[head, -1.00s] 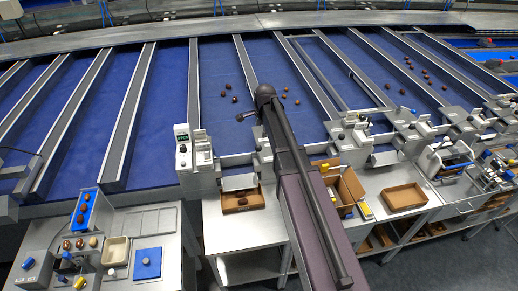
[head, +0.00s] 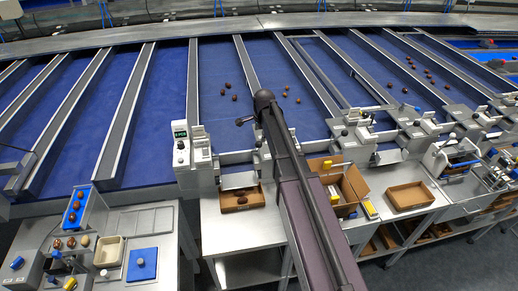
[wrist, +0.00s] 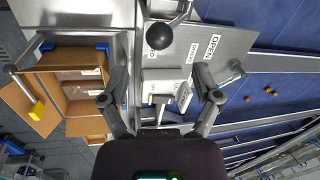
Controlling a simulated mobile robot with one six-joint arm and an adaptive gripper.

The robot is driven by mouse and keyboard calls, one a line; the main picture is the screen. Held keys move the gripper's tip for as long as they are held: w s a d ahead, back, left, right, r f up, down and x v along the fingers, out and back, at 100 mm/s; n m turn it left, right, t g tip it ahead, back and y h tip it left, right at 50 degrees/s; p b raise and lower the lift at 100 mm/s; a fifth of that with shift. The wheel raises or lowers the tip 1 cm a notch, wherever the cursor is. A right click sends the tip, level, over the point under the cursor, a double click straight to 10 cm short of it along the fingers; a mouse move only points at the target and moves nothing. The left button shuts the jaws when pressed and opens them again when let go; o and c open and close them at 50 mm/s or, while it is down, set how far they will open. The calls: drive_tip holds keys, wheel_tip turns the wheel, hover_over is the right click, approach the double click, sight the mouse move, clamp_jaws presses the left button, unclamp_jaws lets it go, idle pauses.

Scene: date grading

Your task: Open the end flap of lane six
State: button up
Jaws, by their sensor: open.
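In the wrist view my gripper (wrist: 161,98) is open, its two dark fingers wide apart and nothing held. A small white block (wrist: 165,82) with printed labels shows between and beyond the fingers. A black ball knob (wrist: 160,36) on a metal lever lies above it in the picture. A grey metal plate (wrist: 225,45) beside the knob bears "OPEN" lettering. I cannot tell which lane number these belong to. In the head view my arm hides the spot where it reaches the lane ends, and the gripper is not clearly visible there.
In the wrist view an open cardboard box (wrist: 78,60) stands left of the gripper; the blue lane bed (wrist: 265,90) with a few dates lies right. In the head view a shallow brown tray (head: 230,208) and another tray (head: 397,205) sit on the benches flanking my arm.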

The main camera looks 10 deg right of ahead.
sight(259, 142)
drive_tip(key=shift+w+a+f+b, duration=0.1)
drive_tip(key=shift+w+f+b, duration=0.15)
drive_tip(key=shift+f+b, duration=0.95)
drive_tip(key=shift+w+f+b, duration=0.2)
drive_tip(key=shift+f+b, duration=0.9)
drive_tip(key=shift+f, duration=0.2)
drive_tip(key=shift+w+a+f+b, duration=0.1)
drive_tip(key=shift+w+f+b, duration=0.15)
drive_tip(key=shift+f+b, duration=0.95)
clamp_jaws()
